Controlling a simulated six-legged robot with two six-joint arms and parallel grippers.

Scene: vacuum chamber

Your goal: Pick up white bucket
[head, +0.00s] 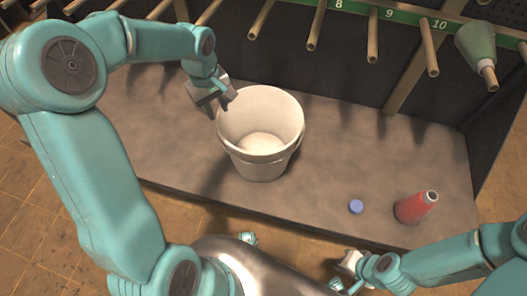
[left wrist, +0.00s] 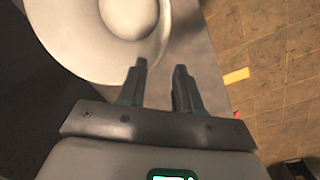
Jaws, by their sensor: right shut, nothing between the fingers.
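The white bucket (head: 262,160) stands upright and open-topped on the grey bench, and looks empty inside. Its rim and inside fill the upper left of the left wrist view (left wrist: 75,60). My left gripper (head: 227,104) is at the bucket's upper-left rim in the head view. In the left wrist view its two fingers (left wrist: 162,78) are apart with nothing gripped between them, and the fingertips point toward the rim. Whether they touch it I cannot tell. My right gripper (head: 342,272) is low in the head view, in front of the bench, shut and empty.
A red bottle (head: 414,207) and a small blue cap (head: 356,206) are on the bench at right. Behind is a rack with wooden pegs (head: 373,38) and a green cone-shaped item (head: 476,45) hanging on one.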

